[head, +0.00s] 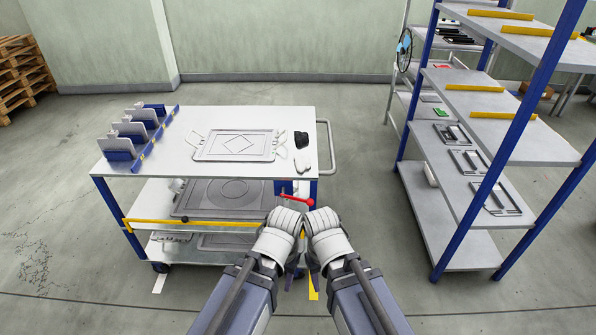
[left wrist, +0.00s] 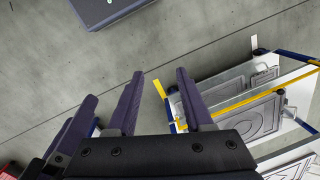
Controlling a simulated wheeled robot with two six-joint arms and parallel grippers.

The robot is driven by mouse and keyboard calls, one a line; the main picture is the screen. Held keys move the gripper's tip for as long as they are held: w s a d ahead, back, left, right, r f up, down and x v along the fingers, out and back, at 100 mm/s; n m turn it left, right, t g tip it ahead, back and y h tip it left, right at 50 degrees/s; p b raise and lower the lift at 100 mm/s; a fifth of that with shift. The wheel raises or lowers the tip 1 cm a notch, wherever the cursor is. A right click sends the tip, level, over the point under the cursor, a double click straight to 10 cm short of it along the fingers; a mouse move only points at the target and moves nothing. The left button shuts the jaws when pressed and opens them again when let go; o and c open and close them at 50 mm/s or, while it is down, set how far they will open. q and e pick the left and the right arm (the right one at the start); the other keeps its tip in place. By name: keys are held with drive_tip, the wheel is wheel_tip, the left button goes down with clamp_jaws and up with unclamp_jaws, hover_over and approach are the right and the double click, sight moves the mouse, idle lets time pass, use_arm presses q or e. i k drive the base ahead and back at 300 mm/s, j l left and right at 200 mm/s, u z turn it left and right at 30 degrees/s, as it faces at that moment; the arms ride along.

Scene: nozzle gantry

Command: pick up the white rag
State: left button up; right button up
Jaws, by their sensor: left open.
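A small white crumpled item (head: 303,164), which looks like the white rag, lies on the right end of the cart's top, near a black item (head: 301,139). It is too small to make out its folds. My left gripper (head: 293,279) hangs in front of the cart, below and apart from the white item. Its two dark fingers (left wrist: 157,98) are spread with nothing between them in the left wrist view. My right gripper (head: 314,274) hangs close beside the left one; its fingertips are mostly hidden behind its wrist.
The cart top (head: 172,165) carries a grey tray (head: 207,148) with a diamond outline and a blue rack (head: 119,154) at left. A red-ended bar (head: 297,201) sticks out at the cart's front. A blue-post shelf (head: 465,195) stands at right. Floor between them is clear.

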sight(302, 164)
drive_tip(key=i+l, duration=1.1)
drive_tip(key=j+u, duration=0.05)
